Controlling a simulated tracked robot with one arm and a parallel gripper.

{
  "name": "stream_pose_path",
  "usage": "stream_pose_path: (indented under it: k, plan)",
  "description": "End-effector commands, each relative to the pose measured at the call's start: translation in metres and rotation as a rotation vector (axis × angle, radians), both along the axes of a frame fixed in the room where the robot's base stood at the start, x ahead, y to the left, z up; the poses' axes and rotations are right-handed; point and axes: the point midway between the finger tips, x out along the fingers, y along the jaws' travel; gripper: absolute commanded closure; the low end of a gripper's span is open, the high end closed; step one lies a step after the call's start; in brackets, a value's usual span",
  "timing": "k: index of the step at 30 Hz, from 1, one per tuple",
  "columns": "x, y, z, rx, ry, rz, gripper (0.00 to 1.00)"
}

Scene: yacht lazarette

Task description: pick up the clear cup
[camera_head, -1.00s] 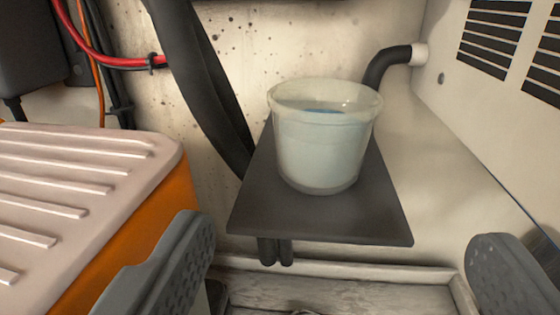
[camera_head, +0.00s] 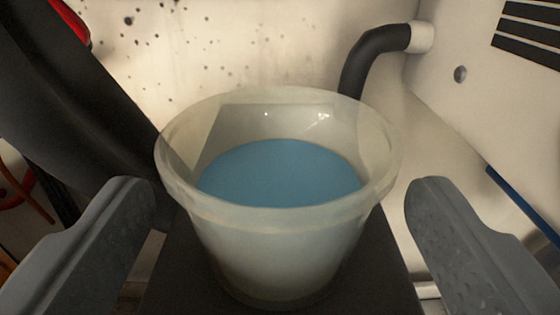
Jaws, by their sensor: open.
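The clear cup (camera_head: 275,245) stands upright in the middle of the view, translucent, with a wide rim and blue liquid inside. It rests on a dark flat shelf (camera_head: 385,275). My gripper (camera_head: 280,190) is open, with one grey finger to the left of the cup and one to the right. A narrow gap shows between each fingertip and the cup's rim, so the cup does not appear held. The cup's base is partly hard to make out against the shelf.
A thick black hose (camera_head: 70,100) runs down at the left, close behind the left finger. A black elbow pipe (camera_head: 370,55) joins the white right wall behind the cup. A speckled wall (camera_head: 240,45) stands behind. A vented panel (camera_head: 530,40) is at the upper right.

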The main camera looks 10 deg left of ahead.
Motion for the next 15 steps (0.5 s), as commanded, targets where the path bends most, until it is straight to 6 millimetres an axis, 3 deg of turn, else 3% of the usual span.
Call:
stream_pose_path:
  k: [9, 15]
  plan:
    - [0.038, 0.008, 0.000, -0.001, 0.000, 0.001, 0.21]
    - [0.047, 0.010, -0.001, 0.000, 0.001, 0.002, 0.21]
